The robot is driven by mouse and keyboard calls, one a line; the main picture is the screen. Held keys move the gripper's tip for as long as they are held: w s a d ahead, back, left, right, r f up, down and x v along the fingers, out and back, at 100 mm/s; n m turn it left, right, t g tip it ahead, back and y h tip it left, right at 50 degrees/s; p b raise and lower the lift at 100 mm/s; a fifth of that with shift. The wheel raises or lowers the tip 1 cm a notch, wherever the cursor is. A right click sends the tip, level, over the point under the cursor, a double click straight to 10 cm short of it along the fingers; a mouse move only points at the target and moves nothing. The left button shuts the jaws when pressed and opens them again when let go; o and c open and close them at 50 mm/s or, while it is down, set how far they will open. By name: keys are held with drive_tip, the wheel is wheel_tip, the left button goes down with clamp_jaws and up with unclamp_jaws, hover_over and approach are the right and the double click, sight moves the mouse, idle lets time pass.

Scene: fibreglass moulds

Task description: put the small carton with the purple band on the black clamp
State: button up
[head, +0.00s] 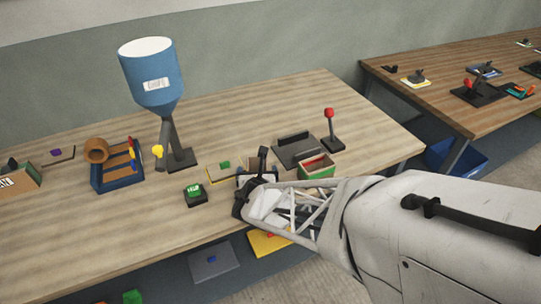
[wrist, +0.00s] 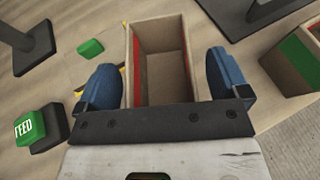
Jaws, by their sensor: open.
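An open-topped brown carton (wrist: 160,88) with red on its side walls stands between the blue fingertips of my gripper (wrist: 165,80) in the wrist view. In the head view my gripper (head: 257,182) is at the table's front part, partly hiding this carton. No purple band is visible on it. A second carton, with a green band (head: 318,172), stands to the right. A dark grey fixture with a raised black bar (head: 294,148) lies behind; I cannot tell whether it is the black clamp.
A green FEED button (head: 195,191) sits left of my gripper. A blue hopper on a stand (head: 152,75) and a blue tray (head: 118,180) are further left. A red-knobbed lever (head: 331,130) stands behind right.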

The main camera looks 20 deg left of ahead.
drive_tip(key=c, duration=1.1)
drive_tip(key=shift+o, duration=0.2)
drive_tip(key=shift+r, duration=0.2)
drive_tip(key=shift+r, duration=1.5)
drive_tip(key=shift+s+d+r, duration=0.15)
drive_tip(key=shift+s+d, duration=0.05)
drive_tip(key=s+d+r, duration=0.1)
drive_tip(key=s+d, duration=0.9)
drive_tip(key=s, duration=0.1)
drive_tip(key=shift+s+r, duration=0.15)
drive_tip(key=shift+s, duration=0.25)
drive_tip(key=shift+a, duration=0.1)
